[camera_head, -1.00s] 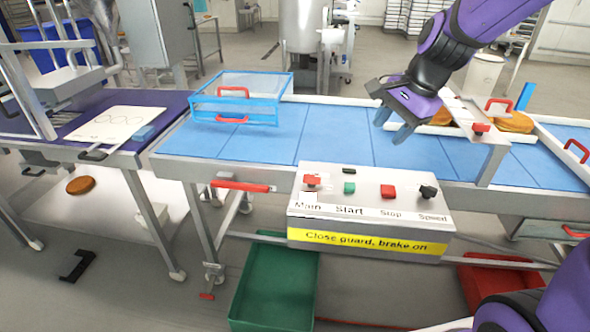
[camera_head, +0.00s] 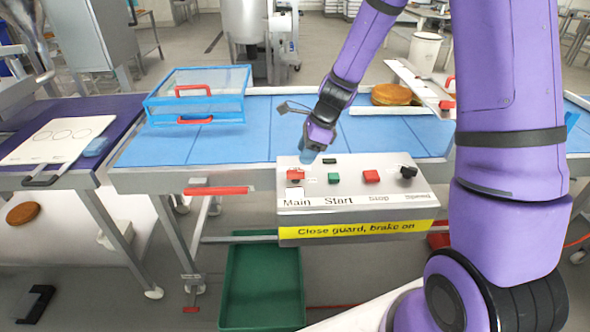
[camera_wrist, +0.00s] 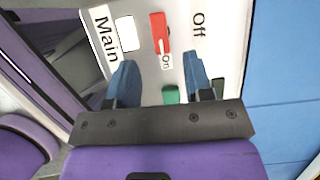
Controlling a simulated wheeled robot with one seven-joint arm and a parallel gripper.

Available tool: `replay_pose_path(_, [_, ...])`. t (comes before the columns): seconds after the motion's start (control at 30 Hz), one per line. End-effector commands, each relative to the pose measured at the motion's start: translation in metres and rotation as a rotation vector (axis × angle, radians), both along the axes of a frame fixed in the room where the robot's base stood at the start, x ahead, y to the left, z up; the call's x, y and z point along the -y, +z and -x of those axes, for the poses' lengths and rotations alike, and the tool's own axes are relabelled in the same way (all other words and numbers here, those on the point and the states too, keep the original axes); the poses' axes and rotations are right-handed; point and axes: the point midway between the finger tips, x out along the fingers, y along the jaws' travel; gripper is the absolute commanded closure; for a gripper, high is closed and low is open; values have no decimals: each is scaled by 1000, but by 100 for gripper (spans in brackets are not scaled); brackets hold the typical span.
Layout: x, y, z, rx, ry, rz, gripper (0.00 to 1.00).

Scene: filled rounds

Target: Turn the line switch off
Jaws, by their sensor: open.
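The line switch is the red main switch (camera_head: 295,175) at the left of the control box (camera_head: 352,205), above the word Main. In the wrist view the red switch handle (camera_wrist: 160,34) lies between the labels On and Off, with its narrower end by On. My gripper (camera_head: 308,155) is above the box's back left, close to the switch. In the wrist view my gripper (camera_wrist: 160,72) is open, its blue fingers apart and empty, with the switch beyond the fingertips. The green start button (camera_wrist: 171,94) shows between the fingers.
A red stop button (camera_head: 371,177) and a black speed knob (camera_head: 408,172) sit to the right on the box. A blue clear guard (camera_head: 197,95) stands on the blue belt behind. A green crate (camera_head: 262,285) is below.

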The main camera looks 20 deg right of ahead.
Motion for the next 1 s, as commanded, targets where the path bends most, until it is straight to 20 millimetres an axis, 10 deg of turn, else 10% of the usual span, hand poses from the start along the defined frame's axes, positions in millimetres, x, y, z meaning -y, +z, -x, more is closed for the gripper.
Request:
replay_pose_path(0.4, [-22,-56,-7,-1,1,0,53])
replay_pose_path(0.87, [-25,-63,-8,1,1,1,53])
replay_pose_path(1.0, [-25,-63,-8,1,1,1,85])
